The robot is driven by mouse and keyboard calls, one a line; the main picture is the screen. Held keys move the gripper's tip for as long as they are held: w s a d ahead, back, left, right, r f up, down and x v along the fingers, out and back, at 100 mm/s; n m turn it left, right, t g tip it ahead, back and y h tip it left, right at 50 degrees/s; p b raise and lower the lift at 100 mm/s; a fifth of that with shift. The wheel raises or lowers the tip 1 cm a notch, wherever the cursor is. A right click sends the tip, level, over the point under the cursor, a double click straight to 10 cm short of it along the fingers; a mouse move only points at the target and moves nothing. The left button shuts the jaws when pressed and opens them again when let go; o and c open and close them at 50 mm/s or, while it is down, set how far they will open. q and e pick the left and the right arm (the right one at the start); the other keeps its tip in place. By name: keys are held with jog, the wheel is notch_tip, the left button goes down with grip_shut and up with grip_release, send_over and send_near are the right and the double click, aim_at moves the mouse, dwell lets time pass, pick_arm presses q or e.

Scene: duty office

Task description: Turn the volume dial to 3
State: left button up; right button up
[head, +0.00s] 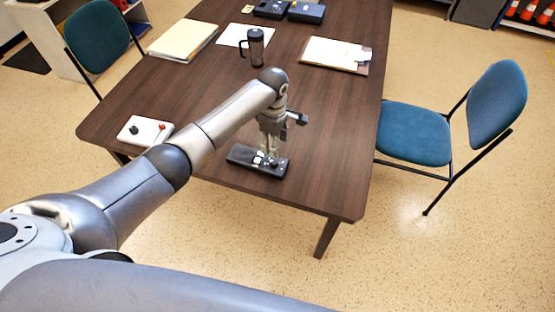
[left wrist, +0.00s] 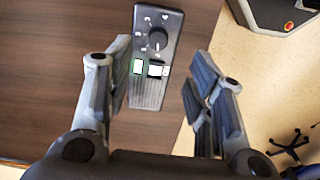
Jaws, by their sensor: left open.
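A black control box (head: 240,155) lies near the front edge of the brown table. In the left wrist view its panel (left wrist: 147,95) shows a round black dial (left wrist: 157,39) with small white marks around it. A light pointer line seems to show on the dial's upper part; the marks are too small to read. Below the dial are a green-lit button and a white switch, then a ribbed grille. My left gripper (head: 269,150) points down over the box and is open, and its fingers (left wrist: 160,67) stand apart on either side of the panel. My right gripper is not in view.
A dark mug (head: 256,48), papers, a clipboard (head: 334,55) and dark devices stand farther back. Blue chairs (head: 415,132) flank the table. The table right of the gripper is clear.

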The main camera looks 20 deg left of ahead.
aim_at(274, 161)
pick_arm(q)
jog(key=f, duration=1)
jog(key=shift+w+a+f+b, duration=0.15)
jog(key=shift+a+b, duration=0.05)
jog(key=shift+b, duration=0.15)
jog(key=shift+c, duration=0.2)
jog(key=c, duration=1)
